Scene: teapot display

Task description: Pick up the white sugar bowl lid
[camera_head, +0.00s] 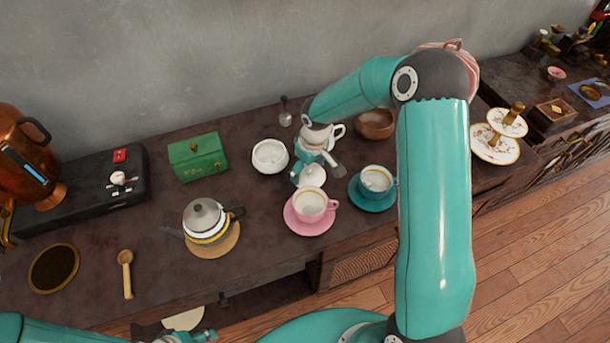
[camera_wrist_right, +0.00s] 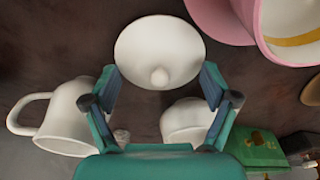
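The white sugar bowl lid (camera_head: 313,176) lies on the dark counter just behind the pink cup. In the right wrist view the round lid (camera_wrist_right: 160,45) has its knob facing the camera. My right gripper (camera_wrist_right: 160,75) is open, with one fingertip at each side of the lid near its rim; I cannot tell whether they touch. In the head view the right gripper (camera_head: 316,160) reaches down beside the lid. The white sugar bowl (camera_head: 270,156) stands uncovered to the left. My left gripper (camera_head: 192,337) is partly cut off at the bottom edge.
A pink cup (camera_head: 310,203) stands close in front of the lid, and a teal cup (camera_head: 376,180) to the right. A white creamer (camera_wrist_right: 68,115) is close to the right gripper. A green box (camera_head: 198,157) and a teapot (camera_head: 206,220) stand further left.

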